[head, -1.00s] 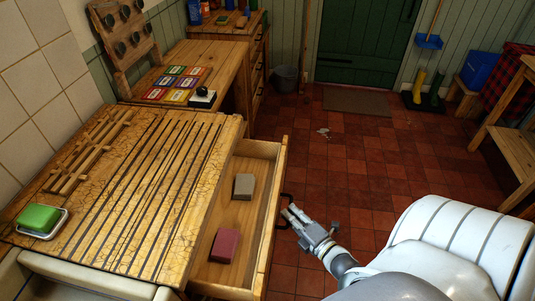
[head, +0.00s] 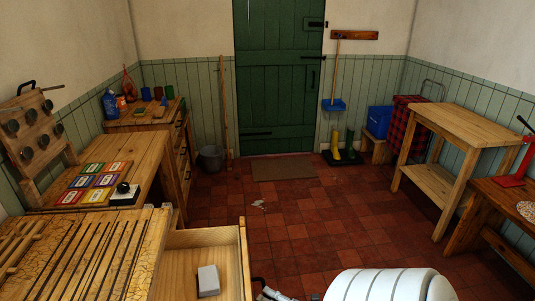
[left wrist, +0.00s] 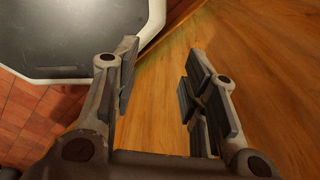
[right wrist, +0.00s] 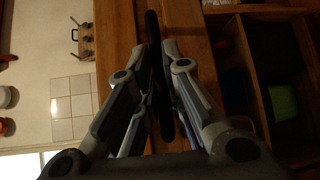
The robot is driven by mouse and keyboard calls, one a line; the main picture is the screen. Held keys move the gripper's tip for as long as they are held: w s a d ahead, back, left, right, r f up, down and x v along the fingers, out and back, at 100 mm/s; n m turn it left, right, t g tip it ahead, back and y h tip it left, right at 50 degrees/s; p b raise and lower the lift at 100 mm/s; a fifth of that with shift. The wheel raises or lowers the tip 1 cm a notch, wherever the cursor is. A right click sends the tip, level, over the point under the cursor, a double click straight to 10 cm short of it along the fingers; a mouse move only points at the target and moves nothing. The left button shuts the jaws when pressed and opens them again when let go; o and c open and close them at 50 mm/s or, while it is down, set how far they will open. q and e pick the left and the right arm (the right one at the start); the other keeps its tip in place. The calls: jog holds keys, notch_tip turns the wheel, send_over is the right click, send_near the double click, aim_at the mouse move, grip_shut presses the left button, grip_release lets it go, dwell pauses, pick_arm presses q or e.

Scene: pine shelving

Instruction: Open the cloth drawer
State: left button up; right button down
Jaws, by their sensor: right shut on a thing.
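The wooden drawer (head: 243,262) stands pulled out from the slatted worktop unit, with a pale grey block (head: 208,281) lying inside; its near part is below the head view. My right gripper (right wrist: 163,75) is shut on the drawer's dark bar handle (right wrist: 155,30), with the wooden drawer front (right wrist: 193,20) just behind. In the head view only a bit of this gripper (head: 272,293) shows at the bottom edge. My left gripper (left wrist: 158,85) is open and empty over a wooden surface (left wrist: 260,60); it is not in the head view.
The slatted worktop (head: 75,260) lies left of the drawer. A side table (head: 150,165) with coloured cards stands beyond it. The red tiled floor (head: 310,225) right of the drawer is mostly clear. A wooden bench (head: 465,125) stands at the right. A green door (head: 280,100) is at the back.

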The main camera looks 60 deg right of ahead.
jog(key=c, duration=1.5)
grip_release()
jog(key=s, duration=0.4)
jog(key=s+r, duration=0.1)
jog(key=s, duration=0.7)
jog(key=shift+a+r, duration=0.3)
jog(key=shift+a, duration=0.1)
